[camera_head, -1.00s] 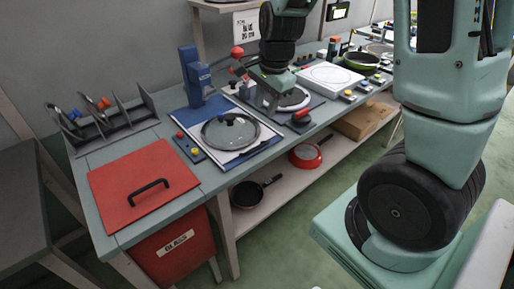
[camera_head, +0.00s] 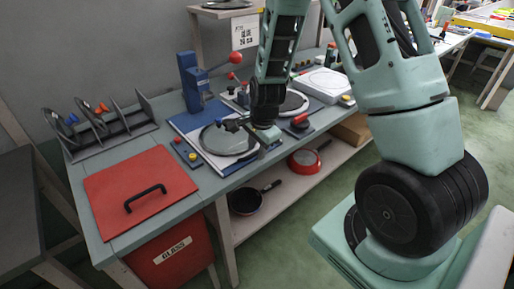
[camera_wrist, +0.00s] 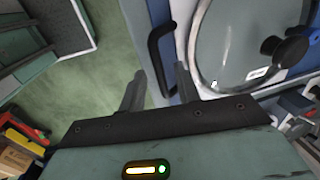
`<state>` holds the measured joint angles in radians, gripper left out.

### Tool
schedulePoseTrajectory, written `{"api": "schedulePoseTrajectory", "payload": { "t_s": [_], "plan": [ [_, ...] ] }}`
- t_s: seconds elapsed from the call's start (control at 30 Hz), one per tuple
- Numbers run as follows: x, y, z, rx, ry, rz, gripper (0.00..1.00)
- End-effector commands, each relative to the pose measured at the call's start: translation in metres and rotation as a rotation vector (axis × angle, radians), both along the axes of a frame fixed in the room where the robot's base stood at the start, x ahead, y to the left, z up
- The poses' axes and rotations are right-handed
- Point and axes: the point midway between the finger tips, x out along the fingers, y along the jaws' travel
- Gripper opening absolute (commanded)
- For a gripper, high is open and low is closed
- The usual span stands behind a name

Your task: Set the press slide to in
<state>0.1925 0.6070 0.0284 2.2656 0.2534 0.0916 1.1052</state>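The press slide, a white plate (camera_wrist: 182,18) in a blue bed, lies below the blue press post (camera_head: 193,85) with its red-knobbed lever (camera_head: 236,57). A round glass lid (camera_head: 225,141) with a dark knob rests on the plate; it also shows in the wrist view (camera_wrist: 235,45). A black bar handle (camera_wrist: 156,52) runs along the plate's front edge. My gripper (camera_wrist: 160,70) is open, and the handle appears between its fingertips in the wrist view. I cannot tell whether they touch it. In the head view, my gripper (camera_head: 266,140) is at the front edge, its fingertips mostly hidden.
A red lid panel (camera_head: 130,190) with a black handle lies left, above a red bin (camera_head: 175,250). A rack (camera_head: 105,125) stands behind it. Two pans, black (camera_head: 245,202) and red (camera_head: 303,161), sit on the lower shelf. A small button box (camera_head: 186,153) is beside the slide.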

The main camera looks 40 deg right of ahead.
Motion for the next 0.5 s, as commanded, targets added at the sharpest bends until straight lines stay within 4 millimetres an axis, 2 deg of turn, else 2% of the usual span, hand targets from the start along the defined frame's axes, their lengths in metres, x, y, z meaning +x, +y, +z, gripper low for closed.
{"api": "schedulePoseTrajectory", "payload": {
  "t_s": [0.2, 0.23, 0.33, 0.5],
  "plan": [
    [0.0000, 0.0000, -0.0002, 0.000, 0.000, 0.000, 0.33],
    [0.0000, 0.0001, -0.0002, 0.000, 0.000, 0.000, 0.27],
    [-0.0001, 0.0001, -0.0002, 0.000, 0.000, 0.000, 0.00],
    [0.0006, 0.0001, 0.0000, 0.000, 0.000, 0.000, 0.00]
  ]
}}
